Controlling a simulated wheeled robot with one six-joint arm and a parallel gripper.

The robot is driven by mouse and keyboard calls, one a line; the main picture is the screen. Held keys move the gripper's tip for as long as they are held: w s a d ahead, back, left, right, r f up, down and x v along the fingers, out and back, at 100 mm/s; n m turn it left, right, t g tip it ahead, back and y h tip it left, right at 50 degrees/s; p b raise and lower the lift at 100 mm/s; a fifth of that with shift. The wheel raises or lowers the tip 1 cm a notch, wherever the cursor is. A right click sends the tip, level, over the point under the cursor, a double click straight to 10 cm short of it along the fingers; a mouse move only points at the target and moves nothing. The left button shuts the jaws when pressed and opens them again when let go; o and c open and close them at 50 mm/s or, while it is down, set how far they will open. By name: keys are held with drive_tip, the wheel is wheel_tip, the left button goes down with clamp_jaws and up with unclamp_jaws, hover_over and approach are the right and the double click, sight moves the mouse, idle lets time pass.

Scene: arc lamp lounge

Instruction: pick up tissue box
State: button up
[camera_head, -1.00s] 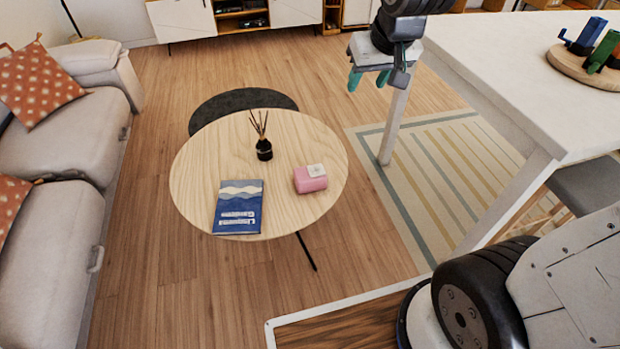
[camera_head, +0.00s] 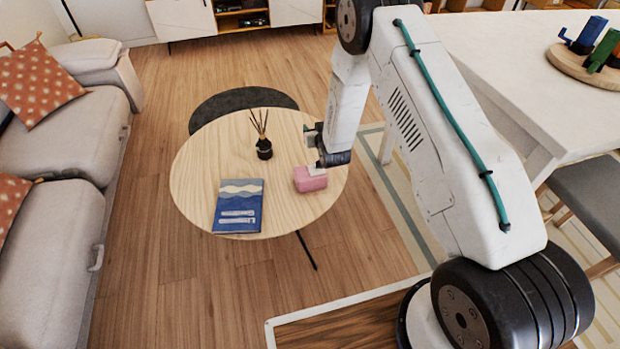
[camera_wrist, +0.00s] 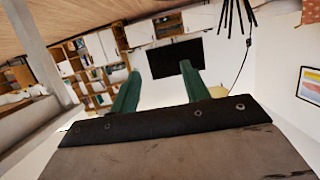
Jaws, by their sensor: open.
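The pink tissue box (camera_head: 309,181) lies on the right side of the round wooden coffee table (camera_head: 205,165). Its upper right part is hidden behind the end of my arm in the head view. My gripper (camera_head: 310,135) is by the box's far side in that view; whether it touches the box cannot be told. In the wrist view its two green fingers (camera_wrist: 160,88) are spread apart with nothing between them, and the box does not show there.
A grey sofa (camera_head: 60,135) is at the left. A white table (camera_head: 500,75) is at the right. Wooden floor in front of the coffee table is clear.

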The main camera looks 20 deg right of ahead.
drive_tip(key=t, duration=0.1)
hover_over(310, 177)
drive_tip(key=w+d, duration=0.3)
wheel_tip(310, 177, down, 9)
drive_tip(key=shift+d+r, duration=0.15)
drive_tip(key=shift+r, duration=0.05)
drive_tip(key=s+f+t, duration=0.2)
drive_tip(key=s+f, duration=0.4)
drive_tip(key=f, duration=0.1)
drive_tip(key=w, duration=0.7)
drive_tip(key=shift+w+f, duration=0.15)
drive_tip(key=shift+w, duration=0.25)
clamp_jaws()
